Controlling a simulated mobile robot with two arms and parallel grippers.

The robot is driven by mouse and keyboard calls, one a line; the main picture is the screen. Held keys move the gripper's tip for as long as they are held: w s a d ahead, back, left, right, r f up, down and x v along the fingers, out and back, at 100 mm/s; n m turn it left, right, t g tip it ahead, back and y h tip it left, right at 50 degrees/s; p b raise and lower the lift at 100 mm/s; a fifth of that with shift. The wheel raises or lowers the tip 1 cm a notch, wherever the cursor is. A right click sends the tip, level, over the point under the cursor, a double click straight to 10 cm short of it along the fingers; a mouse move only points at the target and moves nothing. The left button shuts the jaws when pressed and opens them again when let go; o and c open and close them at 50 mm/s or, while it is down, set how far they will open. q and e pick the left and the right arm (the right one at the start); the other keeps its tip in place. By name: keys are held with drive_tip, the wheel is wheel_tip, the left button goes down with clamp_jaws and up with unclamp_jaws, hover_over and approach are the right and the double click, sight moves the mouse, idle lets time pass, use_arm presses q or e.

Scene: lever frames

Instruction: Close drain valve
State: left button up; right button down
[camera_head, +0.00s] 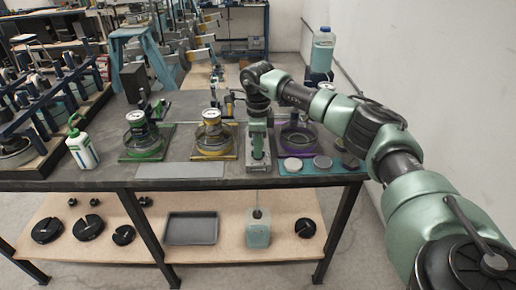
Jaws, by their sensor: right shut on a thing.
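My right arm comes in from the right, and its wrist bends down over the table's front part. My right gripper (258,152) points down, shut, at a small grey fixture (258,169) near the front edge. This fixture seems to be the drain valve; a thin tube runs below it to a pale green bottle (258,232) on the lower shelf. The fingers hide most of the valve, so its handle's angle cannot be told. My left gripper is not in view.
Round pots stand on green (141,140), yellow (213,138) and purple (297,135) bases. A white bottle (82,148) and blue clamp racks stand left. A wall bounds the right.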

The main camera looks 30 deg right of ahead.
drive_tip(key=shift+r+n, duration=0.15)
drive_tip(key=shift+n, duration=0.25)
drive_tip(key=c, duration=1.5)
unclamp_jaws()
wheel_tip(320, 180, up, 8)
drive_tip(key=shift+f+b, duration=0.15)
drive_tip(key=shift+b, duration=0.65)
